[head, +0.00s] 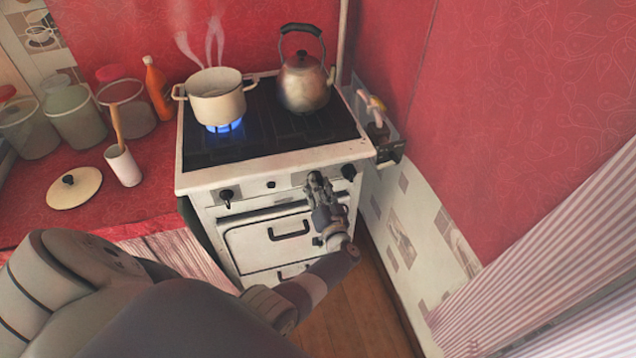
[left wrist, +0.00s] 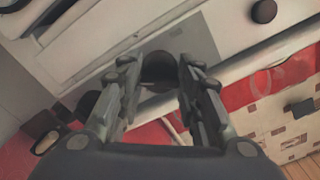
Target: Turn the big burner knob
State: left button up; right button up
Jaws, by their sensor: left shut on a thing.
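The white stove (head: 255,180) has a row of dark knobs along its front panel. My left gripper (head: 314,182) is at this panel, right of centre, and covers the knob there in the head view. In the left wrist view the dark round knob (left wrist: 159,66) sits between the two fingers of my left gripper (left wrist: 155,75), in front of a grey plate (left wrist: 196,45). The fingers are shut on it. Other knobs show at the left (head: 227,197) and right (head: 348,171) of the panel. My right gripper is not in view.
A steaming cream pot (head: 218,105) stands over a blue flame (head: 225,127). A kettle (head: 303,82) stands beside it. The oven handle (head: 289,233) is below the panel. The red counter (head: 40,185) holds jars, an orange bottle (head: 157,88) and a lid (head: 74,188).

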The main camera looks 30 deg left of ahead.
pick_arm(q)
jog(key=shift+m+p, duration=0.4)
jog(key=shift+m, duration=0.7)
jog(key=o, duration=1.1)
jog(key=shift+c, duration=0.2)
